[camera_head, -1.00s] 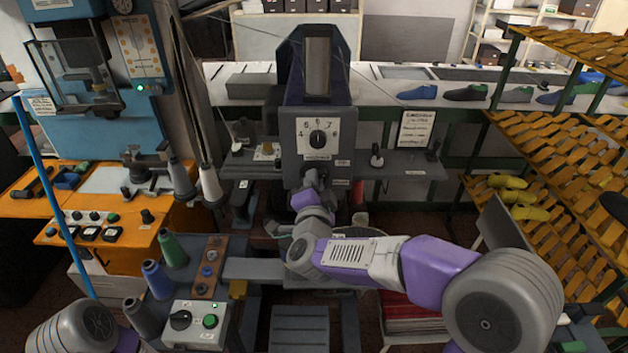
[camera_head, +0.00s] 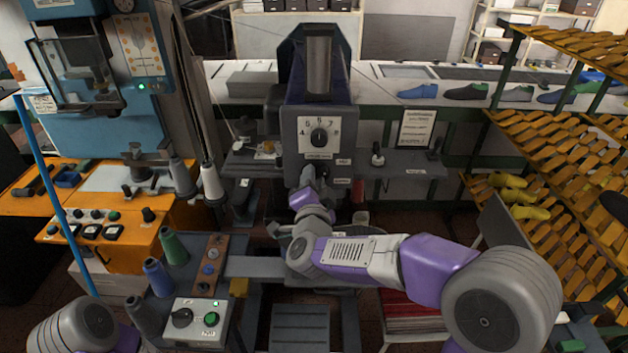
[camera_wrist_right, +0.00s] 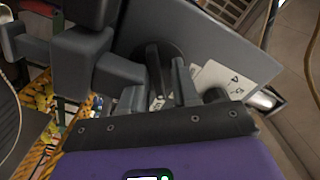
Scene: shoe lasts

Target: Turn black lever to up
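The grey machine (camera_head: 292,158) stands in the middle of the head view. In the right wrist view, the fingers of my right gripper (camera_wrist_right: 158,88) stand apart. A dark bar on a round black base, likely the black lever (camera_wrist_right: 154,68), shows between them. Whether the fingers touch it is unclear. My left gripper is out of view; only a left arm joint shows at bottom left.
A control box (camera_head: 195,321) with a black knob and green button stands at the lower left, beside thread spools (camera_head: 173,247). An orange bench (camera_head: 127,249) is at left. A rack of yellow-orange lasts (camera_head: 560,150) fills the right. A sign (camera_head: 416,128) stands right of the machine.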

